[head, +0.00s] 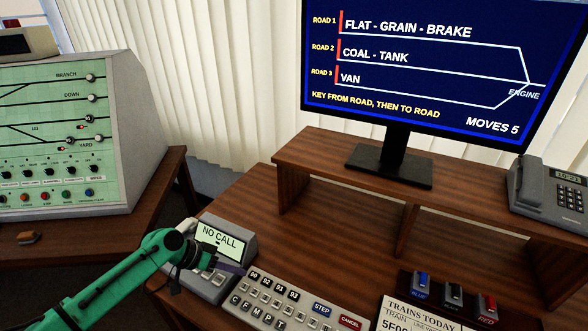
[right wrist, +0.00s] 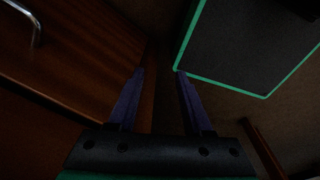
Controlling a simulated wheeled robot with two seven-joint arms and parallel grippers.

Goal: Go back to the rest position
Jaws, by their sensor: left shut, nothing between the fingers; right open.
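My left gripper (head: 236,268) is shut and empty. It is over the lower right part of the small grey box (head: 238,243) whose screen reads "NO CALL", close to the left end of the keypad (head: 285,298). I cannot tell whether it touches either. My green left arm comes in from the lower left. My right gripper (right wrist: 159,72) shows only in the right wrist view, with its two dark purple fingers apart and nothing between them. It is low down, beside a brown wooden panel (right wrist: 75,65) with a metal handle.
A monitor (head: 430,75) stands on a wooden shelf riser (head: 300,155), with a grey telephone (head: 550,195) at its right. Blue, black and red levers (head: 452,294) and a "TRAINS TODAY" card (head: 412,315) are at the lower right. A green signal panel (head: 55,130) stands on the left.

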